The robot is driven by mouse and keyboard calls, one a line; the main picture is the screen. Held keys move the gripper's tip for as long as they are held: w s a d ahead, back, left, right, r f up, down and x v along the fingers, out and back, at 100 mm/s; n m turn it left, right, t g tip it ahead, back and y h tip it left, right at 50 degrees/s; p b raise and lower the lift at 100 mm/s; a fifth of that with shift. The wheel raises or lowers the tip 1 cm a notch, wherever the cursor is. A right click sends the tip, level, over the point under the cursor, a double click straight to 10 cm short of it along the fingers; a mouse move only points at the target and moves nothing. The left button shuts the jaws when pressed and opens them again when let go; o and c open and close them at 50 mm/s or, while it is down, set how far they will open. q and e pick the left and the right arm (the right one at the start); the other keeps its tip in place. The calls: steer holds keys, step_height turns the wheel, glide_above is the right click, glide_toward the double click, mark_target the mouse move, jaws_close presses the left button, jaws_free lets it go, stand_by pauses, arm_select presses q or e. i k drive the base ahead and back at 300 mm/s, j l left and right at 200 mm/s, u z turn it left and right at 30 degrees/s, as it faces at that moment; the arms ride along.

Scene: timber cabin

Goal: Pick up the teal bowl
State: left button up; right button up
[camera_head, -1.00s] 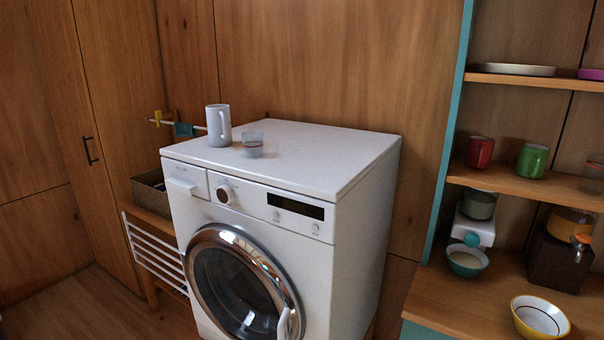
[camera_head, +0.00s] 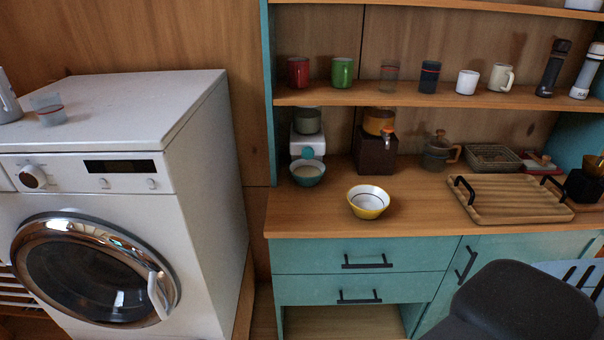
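The teal bowl (camera_head: 307,174) is small, teal outside and pale inside. It stands upright on the wooden counter (camera_head: 310,222), toward its left end, in front of a white appliance with a round teal part (camera_head: 307,152). A yellow and white bowl (camera_head: 368,203) stands to its right and nearer the counter's front edge. Neither of my grippers shows in the head view.
A white washing machine (camera_head: 190,170) stands left of the counter. A dark dispenser (camera_head: 376,154) and a wooden tray (camera_head: 510,198) are on the counter. Several mugs line the shelf (camera_head: 400,98) above. A dark chair (camera_head: 520,305) stands at the front right. Bare counter lies around the yellow bowl.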

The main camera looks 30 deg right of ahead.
mark_target(308, 172)
steer(key=l, duration=2.8)
steer(key=u, duration=0.05)
